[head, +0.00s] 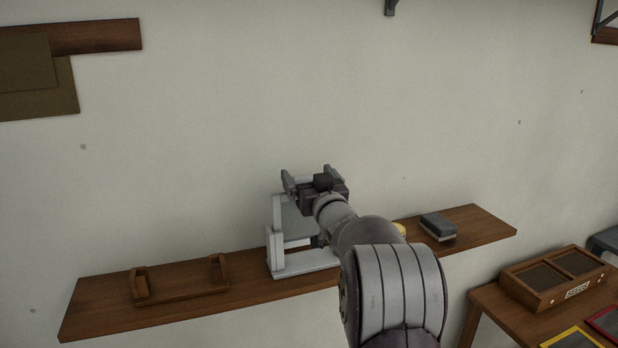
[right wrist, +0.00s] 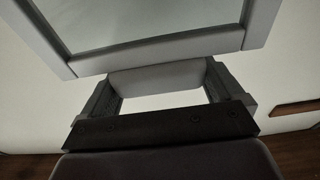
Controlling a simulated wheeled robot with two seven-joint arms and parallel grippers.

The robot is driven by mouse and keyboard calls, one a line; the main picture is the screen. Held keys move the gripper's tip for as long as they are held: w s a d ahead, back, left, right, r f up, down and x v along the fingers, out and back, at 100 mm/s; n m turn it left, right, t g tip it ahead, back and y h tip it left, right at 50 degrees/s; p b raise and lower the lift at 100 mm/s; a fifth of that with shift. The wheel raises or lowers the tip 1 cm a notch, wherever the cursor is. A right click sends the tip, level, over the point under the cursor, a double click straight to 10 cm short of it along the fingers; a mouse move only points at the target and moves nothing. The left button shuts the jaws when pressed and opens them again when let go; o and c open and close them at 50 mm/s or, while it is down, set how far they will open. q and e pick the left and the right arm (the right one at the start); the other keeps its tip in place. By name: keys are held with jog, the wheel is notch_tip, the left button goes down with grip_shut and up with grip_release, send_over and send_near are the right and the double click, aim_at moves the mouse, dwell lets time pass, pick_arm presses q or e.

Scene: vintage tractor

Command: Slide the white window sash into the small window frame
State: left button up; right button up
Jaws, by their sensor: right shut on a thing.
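The small white window frame (head: 274,258) stands upright on the wooden wall shelf, its right side hidden behind my right arm. The white sash (head: 278,212), with a grey pane, stands upright at the frame, its upper part rising above the frame's left post. I cannot tell how far it sits in the frame's channels. My right gripper (head: 310,180) is at the top of the sash, shut on a light bar there. In the right wrist view, this bar (right wrist: 160,77) lies between the two fingers, beside the sash's pane and border (right wrist: 150,40). My left gripper is out of view.
A wooden holder (head: 180,284) with two end posts, empty, sits on the left of the shelf (head: 100,305). A grey block (head: 438,226) and a partly hidden yellow thing (head: 399,229) are to the right. A wooden box (head: 553,278) stands on a lower table at right.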

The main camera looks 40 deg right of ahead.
jog(key=shift+f+b, duration=2)
jog(key=shift+f, duration=0.25)
jog(key=o, duration=1.2)
jog(key=shift+c, duration=0.2)
jog(key=shift+s, duration=0.15)
jog(key=b+v, duration=0.3)
jog(key=v, duration=0.9)
jog(key=shift+s+b, duration=0.2)
jog(key=shift+b, duration=0.1)
jog(key=shift+a, duration=0.1)
